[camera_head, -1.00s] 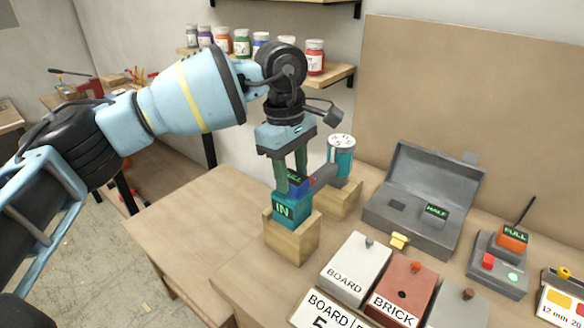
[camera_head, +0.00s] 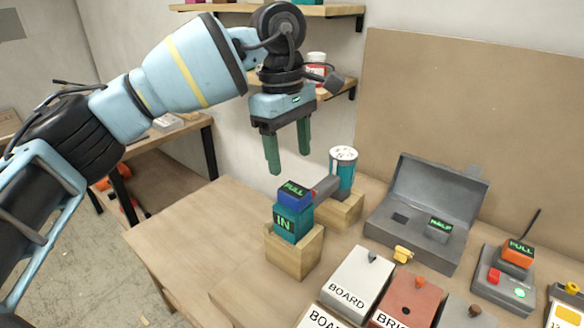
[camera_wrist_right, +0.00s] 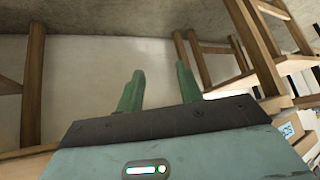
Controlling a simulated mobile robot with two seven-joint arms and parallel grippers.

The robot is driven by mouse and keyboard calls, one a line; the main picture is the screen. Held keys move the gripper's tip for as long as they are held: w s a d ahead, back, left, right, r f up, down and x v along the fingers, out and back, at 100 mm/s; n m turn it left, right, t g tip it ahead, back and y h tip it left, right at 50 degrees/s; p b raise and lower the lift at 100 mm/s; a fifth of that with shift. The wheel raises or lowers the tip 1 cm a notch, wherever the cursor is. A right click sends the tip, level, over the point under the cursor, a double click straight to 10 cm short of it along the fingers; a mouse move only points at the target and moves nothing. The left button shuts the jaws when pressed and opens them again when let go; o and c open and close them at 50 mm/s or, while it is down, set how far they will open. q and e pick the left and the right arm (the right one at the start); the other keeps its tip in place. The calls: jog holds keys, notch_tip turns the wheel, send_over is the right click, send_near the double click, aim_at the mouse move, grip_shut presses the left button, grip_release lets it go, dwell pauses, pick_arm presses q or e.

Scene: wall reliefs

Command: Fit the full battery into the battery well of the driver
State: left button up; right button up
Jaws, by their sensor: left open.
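The driver (camera_head: 292,222) has a teal body marked "IN" and a dark grey barrel (camera_head: 327,186) pointing to the back right. It stands on a wooden block (camera_head: 294,252). A blue battery (camera_head: 294,192) marked "FULL" sits upright in the top of the driver; its lower part is hidden in the body. My left gripper (camera_head: 289,160) is open and empty above the blue battery, apart from it. In the right wrist view my right gripper (camera_wrist_right: 160,68) has its green fingers apart with nothing between them.
An open grey case (camera_head: 415,235) holds a "HALF" battery (camera_head: 439,229). A charger (camera_head: 503,275) at right holds an orange "FULL" battery (camera_head: 517,252). BOARD (camera_head: 357,280) and BRICK (camera_head: 404,300) boxes stand in front. The table's left part is clear.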

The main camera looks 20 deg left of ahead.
pick_arm(q)
jog(key=shift+r, duration=0.45)
jog(key=shift+a, duration=0.1)
dwell(0.5)
